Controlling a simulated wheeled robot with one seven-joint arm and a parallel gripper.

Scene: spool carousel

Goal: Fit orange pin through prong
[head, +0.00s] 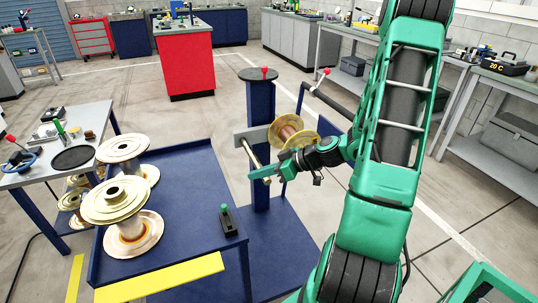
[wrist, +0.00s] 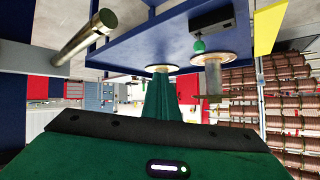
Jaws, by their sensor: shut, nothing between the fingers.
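A bare metal prong (head: 252,158) sticks out from the grey arm of the blue carousel post. It also shows at the upper left of the wrist view (wrist: 82,42), with a dark mark near its end. My green gripper (head: 256,174) is shut and empty, close by the prong's free end in the head view. I cannot tell whether they touch. The gripper's fingers (wrist: 164,100) also show in the wrist view. A green-knobbed pin (head: 225,210) stands in a dark block on the blue table. I cannot make out an orange pin in either view.
A copper-wound spool (head: 290,131) sits on the post's other side, near my wrist. A crank with a red knob (head: 326,71) rises behind the post. A grey side table (head: 40,172) holds small tools.

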